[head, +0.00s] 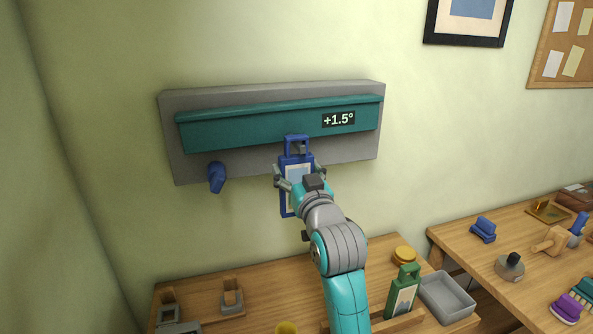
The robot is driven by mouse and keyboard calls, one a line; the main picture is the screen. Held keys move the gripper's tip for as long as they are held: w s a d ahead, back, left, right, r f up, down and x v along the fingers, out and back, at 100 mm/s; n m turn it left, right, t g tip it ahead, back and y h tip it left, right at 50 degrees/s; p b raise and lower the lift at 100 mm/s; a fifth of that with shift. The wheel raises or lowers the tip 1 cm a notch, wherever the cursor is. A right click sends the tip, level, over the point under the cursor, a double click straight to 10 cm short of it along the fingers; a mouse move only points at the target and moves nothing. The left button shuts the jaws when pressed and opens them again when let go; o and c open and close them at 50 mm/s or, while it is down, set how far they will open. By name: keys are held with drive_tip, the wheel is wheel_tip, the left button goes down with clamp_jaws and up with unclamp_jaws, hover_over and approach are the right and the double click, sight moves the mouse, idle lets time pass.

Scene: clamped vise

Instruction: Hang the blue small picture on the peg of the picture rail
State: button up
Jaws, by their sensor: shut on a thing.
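The blue small picture (284,200) is upright in front of the rail's lower edge, with its loop at the top. My gripper (299,176) is shut on it, and my wrist hides part of its front. The picture rail (230,130) is a teal bar on a grey wall board, with a "+1.5°" readout at its right. A small grey peg (302,148) shows at the loop. I cannot tell whether the loop is around the peg or only in front of it.
A blue knob (216,177) sticks out at the board's lower left. On the bench below, a green picture (403,292) stands in a wooden holder beside a grey tray (447,297) and a yellow disc (404,255). Grey fittings (231,297) stand at the left.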

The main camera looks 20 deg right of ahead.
drive_tip(key=o, duration=1.3)
drive_tip(key=shift+s, duration=0.1)
